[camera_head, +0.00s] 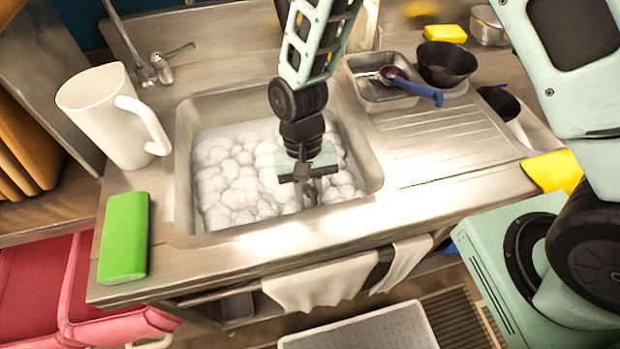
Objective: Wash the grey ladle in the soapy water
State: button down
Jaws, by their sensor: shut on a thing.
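The sink (184,150) is filled with white soapy foam (235,175). My gripper (306,174) points down into the right part of the sink, just above the foam. It is shut on a thin dark grey piece, apparently the grey ladle (309,194), whose lower part goes down into the foam. The ladle's bowl is hidden by the suds and my gripper.
To the right are a metal tray (375,95) with a blue-handled ladle (410,85), a black bowl (446,65) and yellow sponges (445,33). The ribbed drainboard (450,140) is clear.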

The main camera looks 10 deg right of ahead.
jog(key=shift+a, duration=0.25)
jog(key=d, duration=0.4)
jog(key=shift+d+p, duration=0.25)
jog(key=shift+p, duration=0.1)
jog(key=shift+r, duration=0.15)
